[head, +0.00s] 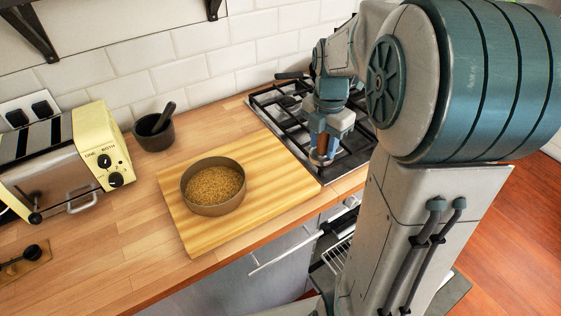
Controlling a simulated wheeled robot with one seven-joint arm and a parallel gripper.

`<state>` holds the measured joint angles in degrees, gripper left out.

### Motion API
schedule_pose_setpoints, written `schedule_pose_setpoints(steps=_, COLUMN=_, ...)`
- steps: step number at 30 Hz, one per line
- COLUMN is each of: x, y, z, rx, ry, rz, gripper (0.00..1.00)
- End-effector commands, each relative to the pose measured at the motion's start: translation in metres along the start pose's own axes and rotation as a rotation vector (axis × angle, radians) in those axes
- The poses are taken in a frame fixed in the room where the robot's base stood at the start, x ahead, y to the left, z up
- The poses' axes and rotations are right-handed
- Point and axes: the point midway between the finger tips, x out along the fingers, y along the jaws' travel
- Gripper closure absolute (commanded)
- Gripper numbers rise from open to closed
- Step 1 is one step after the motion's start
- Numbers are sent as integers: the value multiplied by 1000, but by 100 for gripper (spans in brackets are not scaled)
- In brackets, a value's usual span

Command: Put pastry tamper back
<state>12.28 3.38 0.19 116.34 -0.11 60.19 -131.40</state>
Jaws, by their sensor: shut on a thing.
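My gripper (325,143) points down over the front left of the hob, near the right edge of the wooden board. It is shut on a small brownish thing, likely the pastry tamper (321,158), of which only a little shows below the fingers. I cannot tell whether the tamper touches the surface under it. A round tin (213,207) filled with golden crumbs stands on the board (180,230), to the left of my gripper.
A dark mortar with a pestle (153,131) stands behind the board. A cream toaster (100,145) is at the left. The black hob (275,115) lies right of the board. Below the counter, an oven door (290,250) appears open. Bare worktop (110,240) lies left of the board.

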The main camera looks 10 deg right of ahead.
Motion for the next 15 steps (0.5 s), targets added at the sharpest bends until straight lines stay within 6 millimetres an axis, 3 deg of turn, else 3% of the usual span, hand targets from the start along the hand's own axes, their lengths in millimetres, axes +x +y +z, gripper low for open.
schedule_pose_setpoints(steps=9, x=41, y=67, z=-27, rx=-5, ry=4, rz=-4, gripper=86)
schedule_pose_setpoints(steps=15, x=58, y=93, z=-36, rx=-1, ry=1, rz=-1, gripper=86)
